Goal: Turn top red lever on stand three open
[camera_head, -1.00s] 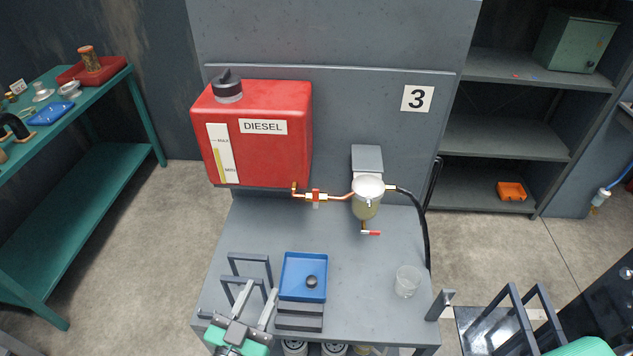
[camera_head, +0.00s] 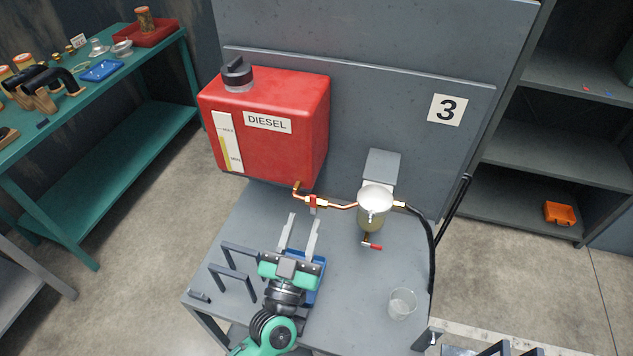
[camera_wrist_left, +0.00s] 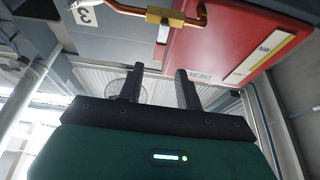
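The top red lever (camera_head: 313,202) sits on the copper fuel line between the red DIESEL tank (camera_head: 265,125) and the filter bowl (camera_head: 374,208) of stand three. In the left wrist view the brass valve (camera_wrist_left: 170,17) is at the top, with a small lever (camera_wrist_left: 163,33) pointing down the picture. A lower red lever (camera_head: 372,246) is under the filter bowl. My left gripper (camera_head: 304,220) is open and empty, its fingertips just in front of and below the top lever in the head view. It also shows in the left wrist view (camera_wrist_left: 159,76). My right gripper is not in view.
A blue tray (camera_head: 312,290) is partly hidden under my left gripper. Grey frames (camera_head: 235,270) stand left of it. A clear cup (camera_head: 402,303) stands at the right of the stand's top. A black hose (camera_head: 432,235) runs down the right side. A teal bench (camera_head: 125,150) is at left.

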